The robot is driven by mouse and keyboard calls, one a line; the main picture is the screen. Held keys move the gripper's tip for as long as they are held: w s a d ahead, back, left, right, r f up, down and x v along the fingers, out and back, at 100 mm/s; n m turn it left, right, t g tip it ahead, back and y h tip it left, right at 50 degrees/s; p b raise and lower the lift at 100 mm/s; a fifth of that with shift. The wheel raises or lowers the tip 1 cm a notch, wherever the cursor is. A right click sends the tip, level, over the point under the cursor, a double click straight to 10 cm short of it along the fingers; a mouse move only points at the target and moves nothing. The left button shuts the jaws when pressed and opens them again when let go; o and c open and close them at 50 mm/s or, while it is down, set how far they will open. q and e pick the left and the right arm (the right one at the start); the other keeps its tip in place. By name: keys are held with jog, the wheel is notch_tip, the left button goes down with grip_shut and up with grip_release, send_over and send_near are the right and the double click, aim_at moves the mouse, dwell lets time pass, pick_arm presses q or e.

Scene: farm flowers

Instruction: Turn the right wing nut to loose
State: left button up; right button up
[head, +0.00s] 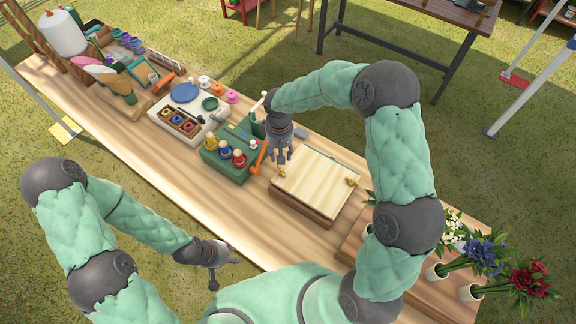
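A wooden press (318,188) with a pale top board lies on the table right of centre. A small gold wing nut (352,180) stands at its right edge, with no gripper at it. My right gripper (281,160) points down at the press's left edge, where something gold shows by its fingers. I cannot tell whether the fingers touch it or how far apart they are. My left gripper (224,273) is open and empty, at the table's front edge, well left of and in front of the press.
A green box (226,168) with several coloured jars stands left of the press, near an orange-handled tool (259,158). A white tray (189,125) lies farther left. Flowers in white pots (470,292) stand at the right end. Bare table lies in front of the green box.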

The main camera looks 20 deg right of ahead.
aim_at(281, 170)
notch_tip(281, 170, down, 11)
jog(key=shift+r+m+b, duration=0.1)
jog(key=shift+m+b, duration=0.3)
jog(key=shift+m, duration=0.6)
grip_shut()
